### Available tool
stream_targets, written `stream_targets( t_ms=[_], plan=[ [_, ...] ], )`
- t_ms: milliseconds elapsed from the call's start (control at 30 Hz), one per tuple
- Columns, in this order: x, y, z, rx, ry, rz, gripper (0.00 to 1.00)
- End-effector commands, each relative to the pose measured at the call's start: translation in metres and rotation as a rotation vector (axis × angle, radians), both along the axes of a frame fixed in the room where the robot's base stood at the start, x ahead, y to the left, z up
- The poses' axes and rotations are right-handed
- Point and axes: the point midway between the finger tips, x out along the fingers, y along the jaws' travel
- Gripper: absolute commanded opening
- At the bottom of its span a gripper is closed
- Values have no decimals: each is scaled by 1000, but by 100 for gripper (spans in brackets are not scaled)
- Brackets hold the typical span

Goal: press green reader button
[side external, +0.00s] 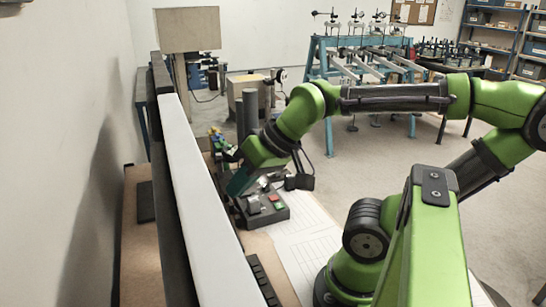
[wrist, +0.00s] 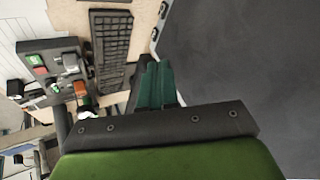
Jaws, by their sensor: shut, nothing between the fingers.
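The reader is a dark box (side external: 262,213) on the bench, with a small metal part on top and coloured buttons at its right end. In the wrist view the green button (wrist: 36,60) sits at the upper left, beside a red button (wrist: 40,71). My gripper (side external: 233,191) is shut and empty, above and to the left of the box in the side view, with its teal fingers pointing down. In the wrist view its fingertips (wrist: 157,68) are well to the right of the green button and apart from it. The button is small in the side view.
A black keyboard (wrist: 109,46) lies beside the reader. An orange and white item (wrist: 82,92) stands close to the box. A long white-topped panel (side external: 190,190) runs along the left of my gripper. Paper sheets (side external: 305,235) lie flat on the bench to the right.

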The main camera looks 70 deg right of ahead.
Motion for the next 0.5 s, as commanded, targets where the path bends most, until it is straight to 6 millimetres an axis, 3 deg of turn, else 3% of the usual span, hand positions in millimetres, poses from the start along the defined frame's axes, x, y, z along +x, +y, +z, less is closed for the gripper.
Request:
stream_targets(
  t_ms=[267, 367, 500],
  plan=[
    [2, -7, -4, 1, 20, -31, 0],
    [9, -26, -16, 19, 76, -104, 0],
    [19, -64, -35, 121, 205, -293, 0]
  ],
)
